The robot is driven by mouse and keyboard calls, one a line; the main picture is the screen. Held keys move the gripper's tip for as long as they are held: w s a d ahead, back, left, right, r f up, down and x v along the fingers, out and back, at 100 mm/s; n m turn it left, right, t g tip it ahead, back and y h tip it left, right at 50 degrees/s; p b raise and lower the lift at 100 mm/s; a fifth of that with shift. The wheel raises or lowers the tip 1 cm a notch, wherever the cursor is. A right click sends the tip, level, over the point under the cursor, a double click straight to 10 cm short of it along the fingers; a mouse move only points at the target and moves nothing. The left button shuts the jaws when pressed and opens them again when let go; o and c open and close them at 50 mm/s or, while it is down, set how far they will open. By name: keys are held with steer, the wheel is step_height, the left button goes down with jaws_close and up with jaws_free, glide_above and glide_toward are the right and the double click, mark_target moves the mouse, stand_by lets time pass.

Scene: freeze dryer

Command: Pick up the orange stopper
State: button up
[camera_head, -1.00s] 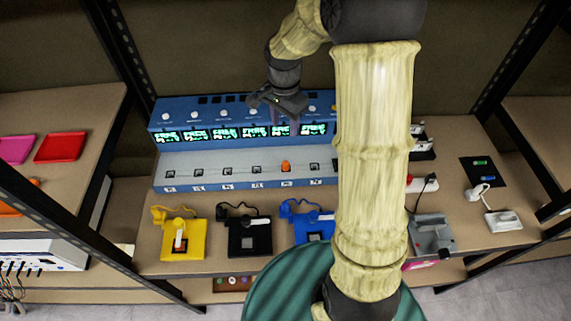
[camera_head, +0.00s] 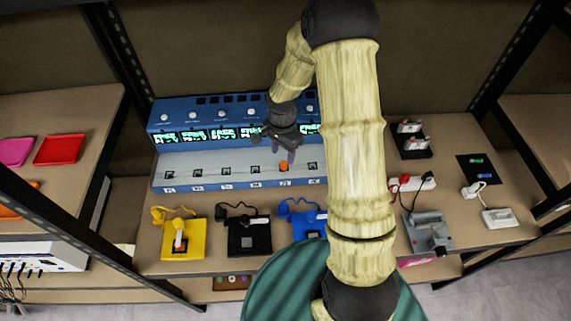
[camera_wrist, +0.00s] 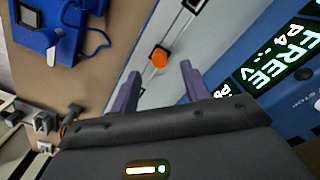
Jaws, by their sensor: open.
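The orange stopper (camera_head: 284,168) sits at one of the slots along the pale ledge of the blue freeze dryer (camera_head: 215,168). In the wrist view the orange stopper (camera_wrist: 160,57) appears just beyond the two purple fingertips, near the middle of the gap between them. My gripper (camera_head: 288,150) is above the ledge, close to the stopper and slightly behind it. In the wrist view my gripper (camera_wrist: 160,80) is open and nothing is between its fingers. The stopper looks apart from both fingers.
Green-lit displays (camera_wrist: 280,65) stand behind the ledge, close to my gripper. Yellow (camera_head: 182,240), black (camera_head: 249,237) and blue (camera_head: 306,222) devices stand in front. A grey device (camera_head: 428,232) stands to the right. The ledge left of the stopper is mostly clear.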

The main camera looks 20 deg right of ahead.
mark_target(284, 163)
steer(key=shift+s+a, duration=0.1)
steer(key=shift+s, duration=0.05)
steer(key=shift+d+f+p, duration=0.15)
steer(key=shift+f+p, duration=0.15)
steer(key=shift+f, duration=1)
steer(key=shift+d+f+p, duration=0.15)
steer(key=shift+f+p, duration=0.15)
steer(key=shift+f, duration=1)
jaws_close()
steer(key=shift+w+r, duration=0.15)
steer(key=shift+w, duration=0.05)
